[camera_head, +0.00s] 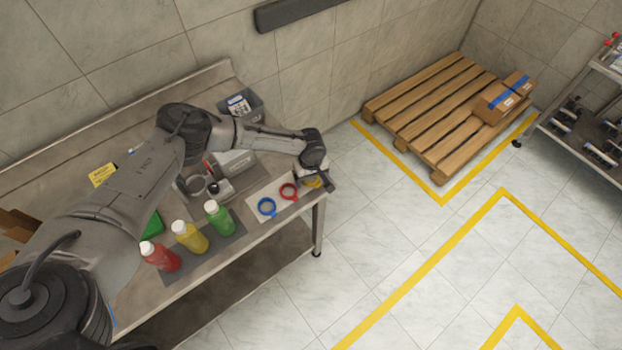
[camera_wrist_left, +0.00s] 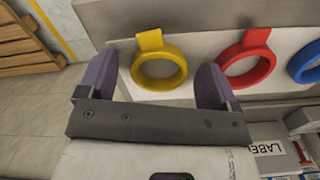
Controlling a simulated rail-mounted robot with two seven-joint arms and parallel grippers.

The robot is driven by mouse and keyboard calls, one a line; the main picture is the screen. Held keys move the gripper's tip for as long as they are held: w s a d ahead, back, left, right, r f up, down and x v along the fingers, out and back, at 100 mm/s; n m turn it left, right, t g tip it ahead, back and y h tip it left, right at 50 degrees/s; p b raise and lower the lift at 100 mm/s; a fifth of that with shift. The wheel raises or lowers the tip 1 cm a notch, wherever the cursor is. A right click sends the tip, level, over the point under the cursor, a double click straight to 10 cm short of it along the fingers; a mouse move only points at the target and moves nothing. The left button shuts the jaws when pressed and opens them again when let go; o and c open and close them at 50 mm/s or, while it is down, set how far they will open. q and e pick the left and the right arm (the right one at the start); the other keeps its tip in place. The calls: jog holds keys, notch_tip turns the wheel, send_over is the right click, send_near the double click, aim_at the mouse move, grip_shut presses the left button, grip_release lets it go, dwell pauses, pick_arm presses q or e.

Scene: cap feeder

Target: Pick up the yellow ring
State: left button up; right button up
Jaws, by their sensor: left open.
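The yellow ring (camera_wrist_left: 159,84) has a flat tab and lies on a white board (camera_wrist_left: 205,42) in the left wrist view. In the head view only a bit of the yellow ring (camera_head: 312,183) shows beneath my left gripper (camera_head: 322,182). My left gripper (camera_wrist_left: 160,85) is open, with one purple finger on each side of the ring. I cannot tell how far the fingertips are above the board. A red ring (camera_head: 288,191) lies beside it, and a blue ring (camera_head: 267,206) is farther left. My right gripper is not in view.
Red (camera_head: 160,256), yellow (camera_head: 189,236) and green (camera_head: 219,217) bottles stand on a dark mat along the table's front edge. A grey bin (camera_head: 243,104) stands at the back. The floor right of the table (camera_head: 318,218) is clear, with a pallet (camera_head: 430,112) beyond.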

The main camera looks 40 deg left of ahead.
pick_arm(q)
jog(key=shift+c, duration=0.2)
jog(key=c, duration=1)
jog(key=shift+o, duration=0.2)
jog(key=shift+r, duration=0.1)
